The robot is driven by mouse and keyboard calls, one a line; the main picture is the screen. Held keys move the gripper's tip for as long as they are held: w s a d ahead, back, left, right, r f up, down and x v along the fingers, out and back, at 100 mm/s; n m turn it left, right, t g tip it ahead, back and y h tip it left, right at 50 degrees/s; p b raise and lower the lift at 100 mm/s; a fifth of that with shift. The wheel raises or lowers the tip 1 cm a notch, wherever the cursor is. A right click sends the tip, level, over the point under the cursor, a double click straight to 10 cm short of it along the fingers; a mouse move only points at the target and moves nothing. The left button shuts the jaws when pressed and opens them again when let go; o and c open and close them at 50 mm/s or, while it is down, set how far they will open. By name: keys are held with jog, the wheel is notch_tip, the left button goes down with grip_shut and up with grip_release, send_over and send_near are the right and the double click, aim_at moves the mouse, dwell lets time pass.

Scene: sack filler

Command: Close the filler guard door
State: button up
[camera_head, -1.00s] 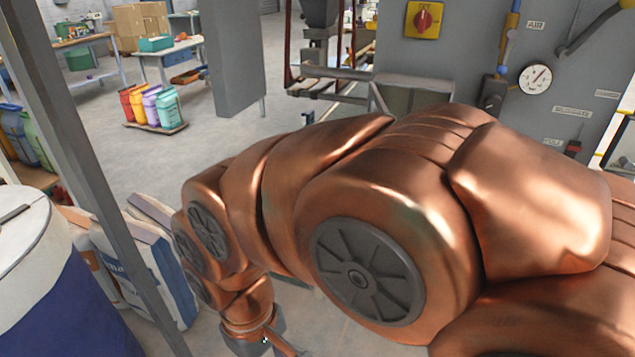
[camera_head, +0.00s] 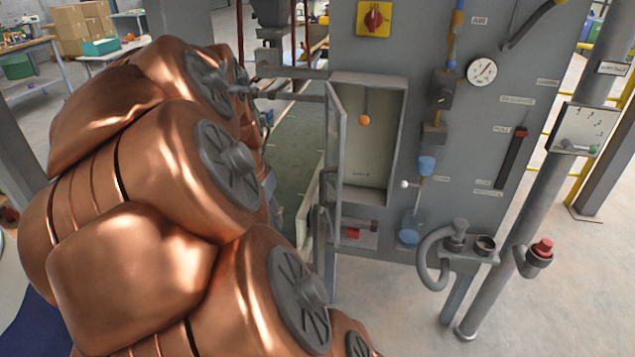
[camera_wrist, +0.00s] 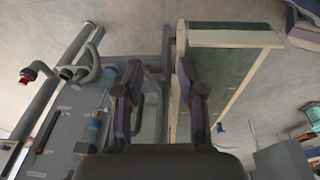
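The filler guard door (camera_head: 335,150) is a narrow grey-framed panel at the left edge of the filler's recess (camera_head: 370,140). It stands open, swung out and seen nearly edge-on, so the recess with its hanging orange ball (camera_head: 364,120) is exposed. In the wrist view, my gripper (camera_wrist: 160,78) has its two dark fingers spread apart, with nothing visibly clamped between them. The framed door panel (camera_wrist: 152,118) appears behind and between the fingers; I cannot tell whether they touch it. In the head view my copper arm hides the gripper.
A green conveyor bed (camera_head: 300,150) runs left of the door. Right of the recess are a gauge (camera_head: 481,71), a blue-capped valve line, a curved grey pipe (camera_head: 430,265) and a red button (camera_head: 543,247) on a post. Floor at front right is clear.

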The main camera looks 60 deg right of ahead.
jog(key=w+d+r+m+h, duration=0.15)
jog(key=d+m, duration=0.25)
jog(key=d, duration=0.5)
jog(key=m+g+p, duration=0.1)
jog(key=m+p, duration=0.1)
jog(key=m, duration=0.1)
send_over(322, 201)
jog(key=w+a, duration=0.1)
jog(key=a, duration=0.1)
jog(key=f, duration=0.1)
jog(key=shift+p+x, duration=0.9)
jog(key=shift+x, duration=2.85)
jog(key=shift+c, duration=0.3)
grip_shut()
jog(key=shift+h, duration=0.25)
